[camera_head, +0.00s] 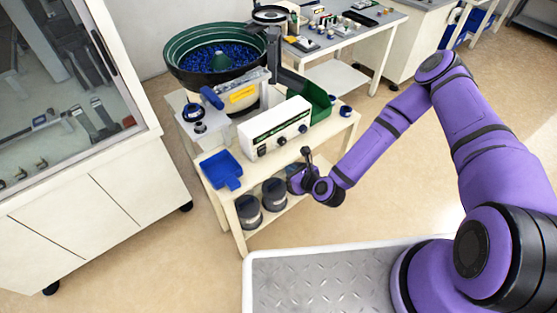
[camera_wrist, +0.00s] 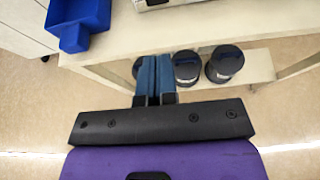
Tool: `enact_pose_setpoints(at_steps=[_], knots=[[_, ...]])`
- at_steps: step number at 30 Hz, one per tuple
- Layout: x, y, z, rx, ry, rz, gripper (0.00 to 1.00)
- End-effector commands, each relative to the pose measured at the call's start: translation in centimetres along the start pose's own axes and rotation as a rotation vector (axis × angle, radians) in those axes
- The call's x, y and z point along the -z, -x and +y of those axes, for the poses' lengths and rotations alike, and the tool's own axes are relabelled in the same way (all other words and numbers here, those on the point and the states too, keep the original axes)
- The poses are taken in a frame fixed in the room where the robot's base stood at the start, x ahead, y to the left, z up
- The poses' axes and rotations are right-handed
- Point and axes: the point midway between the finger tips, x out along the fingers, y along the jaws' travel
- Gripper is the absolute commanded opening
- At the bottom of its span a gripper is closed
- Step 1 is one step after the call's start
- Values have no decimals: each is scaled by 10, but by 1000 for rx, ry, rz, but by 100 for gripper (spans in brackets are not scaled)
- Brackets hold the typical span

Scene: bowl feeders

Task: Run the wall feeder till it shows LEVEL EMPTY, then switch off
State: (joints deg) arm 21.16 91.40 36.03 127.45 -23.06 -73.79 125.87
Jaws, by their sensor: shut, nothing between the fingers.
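A bowl feeder with a dark green rim (camera_head: 182,75) stands on a cream bench; many small blue parts lie in its bowl around a green centre. A white control box (camera_head: 268,142) with a green stripe and several dark knobs sits at the front of the bench. Its lettering is too small to read, and I cannot tell whether it is the wall feeder's. My gripper (camera_head: 306,152) is in front of the bench's front edge, below and right of the box. In the wrist view my gripper (camera_wrist: 155,60) has its blue fingers together, empty; only the box's lower edge (camera_wrist: 160,4) shows there.
A blue scoop-like tray (camera_head: 221,170) lies on the bench, left of the box. A green bin (camera_head: 317,98) stands behind it. A glass-fronted cabinet (camera_head: 90,185) stands at left. The floor in front is clear.

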Motion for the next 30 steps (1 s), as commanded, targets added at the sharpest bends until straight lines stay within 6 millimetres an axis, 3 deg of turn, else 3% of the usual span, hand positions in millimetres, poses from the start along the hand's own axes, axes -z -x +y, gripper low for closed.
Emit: enact_pose_setpoints(at_steps=[17,21,30], knots=[[-1,-99,0,0,5,-2,0],[-18,-111,0,-1,5,-3,0],[-29,-123,0,0,1,-1,0]])
